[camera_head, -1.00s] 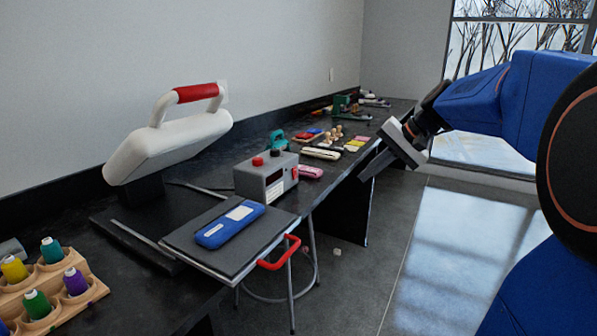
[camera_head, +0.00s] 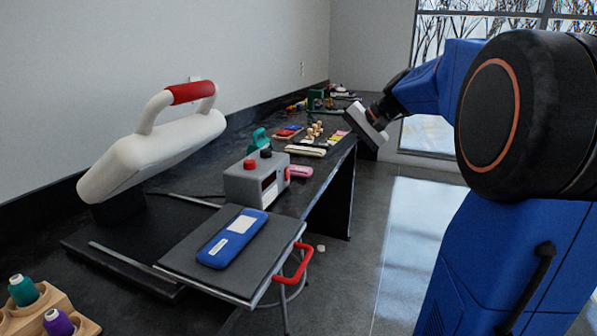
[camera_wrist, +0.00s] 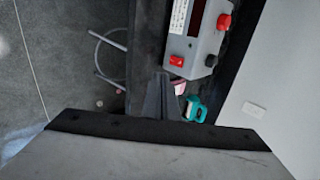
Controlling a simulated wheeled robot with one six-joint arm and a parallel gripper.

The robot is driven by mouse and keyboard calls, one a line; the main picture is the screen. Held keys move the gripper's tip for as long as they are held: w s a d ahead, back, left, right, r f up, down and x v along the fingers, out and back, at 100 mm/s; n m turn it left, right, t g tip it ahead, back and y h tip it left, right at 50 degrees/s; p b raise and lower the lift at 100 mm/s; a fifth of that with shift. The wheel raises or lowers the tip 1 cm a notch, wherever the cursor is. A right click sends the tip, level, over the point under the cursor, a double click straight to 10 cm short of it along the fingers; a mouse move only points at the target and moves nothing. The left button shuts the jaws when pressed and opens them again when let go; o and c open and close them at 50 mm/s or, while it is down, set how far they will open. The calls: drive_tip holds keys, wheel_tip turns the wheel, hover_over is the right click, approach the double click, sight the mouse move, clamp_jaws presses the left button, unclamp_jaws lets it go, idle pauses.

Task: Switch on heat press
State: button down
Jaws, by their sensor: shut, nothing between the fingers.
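The heat press stands open on the black bench, its white upper platen (camera_head: 150,155) raised with a red handle (camera_head: 190,93) on top. Its grey control box (camera_head: 242,185) has red and dark knobs on top and a dark display on the side. In the wrist view the control box (camera_wrist: 195,45) shows at top right, with a red switch (camera_wrist: 177,60) on its near face and a red knob (camera_wrist: 224,21). My gripper (camera_wrist: 165,98) is shut and empty, its fingers pointing towards the box but apart from it. In the head view the fingers are hidden.
A blue phone-like item (camera_head: 232,240) lies on the pulled-out lower plate (camera_head: 175,258), with a red handle (camera_head: 305,262) at its edge. A teal tool (camera_head: 260,138) stands behind the box. Thread spools (camera_head: 22,290) sit front left.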

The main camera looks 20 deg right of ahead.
sight(289, 175)
drive_tip(key=x, duration=0.9)
drive_tip(key=shift+w+a+f, duration=0.1)
drive_tip(key=shift+a+f, duration=0.05)
drive_tip(key=shift+f, duration=0.05)
drive_tip(key=shift+w+a+f, duration=0.15)
drive_tip(key=shift+w+a, duration=0.4)
drive_tip(key=shift+w+a+f, duration=0.2)
drive_tip(key=shift+w+a, duration=0.3)
drive_tip(key=shift+w, duration=0.05)
drive_tip(key=shift+w+a, duration=0.45)
drive_tip(key=shift+w+a+f, duration=0.1)
drive_tip(key=shift+r, duration=0.8)
